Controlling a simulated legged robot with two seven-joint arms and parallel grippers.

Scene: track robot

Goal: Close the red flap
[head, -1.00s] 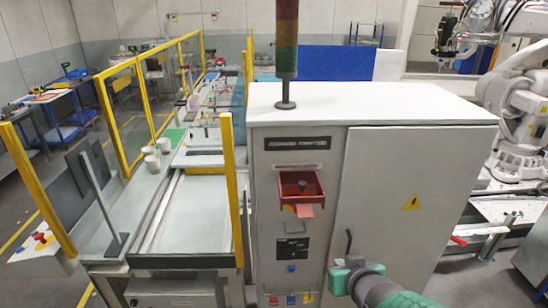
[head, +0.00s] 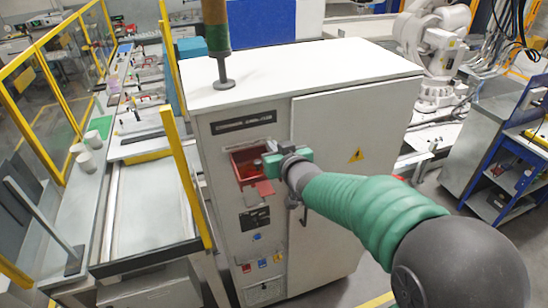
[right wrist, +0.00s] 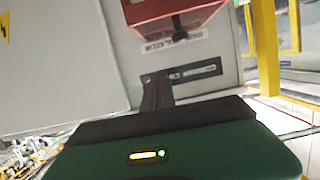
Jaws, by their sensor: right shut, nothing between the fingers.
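The red box (head: 243,168) is on the front of the grey cabinet, open at its front with a dark knob inside. The lighter red flap (head: 264,189) hangs from its lower edge. My right gripper (head: 268,165) is at the box's right side, in front of the panel, and hides part of it; I cannot tell if it touches. In the right wrist view, its dark fingers (right wrist: 157,90) are shut and empty, with the red box (right wrist: 165,12) beyond them at the top. My left gripper is not in view.
The cabinet door (head: 340,140) with a yellow warning sign is right of the panel. A signal tower (head: 217,40) stands on the cabinet top. A yellow post (head: 186,175) and a conveyor (head: 145,205) are at the left. White cups (head: 86,160) stand beside the conveyor.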

